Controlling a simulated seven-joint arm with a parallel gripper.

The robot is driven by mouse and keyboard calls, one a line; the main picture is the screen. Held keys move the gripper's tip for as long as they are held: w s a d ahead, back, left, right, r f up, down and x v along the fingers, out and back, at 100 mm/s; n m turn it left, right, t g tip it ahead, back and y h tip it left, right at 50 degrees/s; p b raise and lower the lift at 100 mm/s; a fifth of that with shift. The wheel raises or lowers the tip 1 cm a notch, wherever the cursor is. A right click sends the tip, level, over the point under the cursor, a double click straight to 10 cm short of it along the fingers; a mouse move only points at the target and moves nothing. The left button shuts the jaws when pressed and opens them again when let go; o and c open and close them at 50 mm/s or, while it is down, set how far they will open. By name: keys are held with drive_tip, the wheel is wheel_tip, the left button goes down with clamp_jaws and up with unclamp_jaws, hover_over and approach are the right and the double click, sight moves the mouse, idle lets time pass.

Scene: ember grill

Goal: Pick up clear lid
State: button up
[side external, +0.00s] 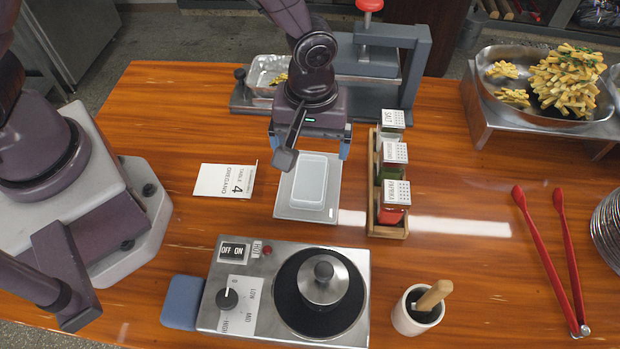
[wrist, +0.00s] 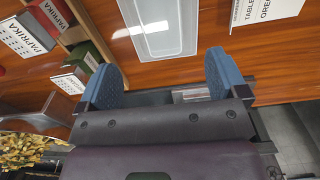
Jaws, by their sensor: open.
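The clear lid (side external: 316,183) is a pale, see-through rectangle with rounded corners. It lies on a flat grey tray (side external: 290,213) in the middle of the wooden table. In the wrist view the clear lid (wrist: 158,22) shows at the top centre, just beyond the fingertips. My gripper (side external: 310,150) is open and empty, above the table at the far end of the tray. In the wrist view my gripper (wrist: 163,78) has its two blue fingers wide apart, with bare table between them.
Right of the tray stands a wooden rack (side external: 374,212) of spice jars. A press (side external: 375,65) stands behind my gripper. A table card (side external: 226,181) lies left. Red tongs (side external: 566,240) lie far right.

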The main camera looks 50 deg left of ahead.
sight(310, 177)
wheel_tip(310, 177, down, 9)
drive_tip(key=shift+a, duration=0.15)
drive_tip(key=c, duration=1)
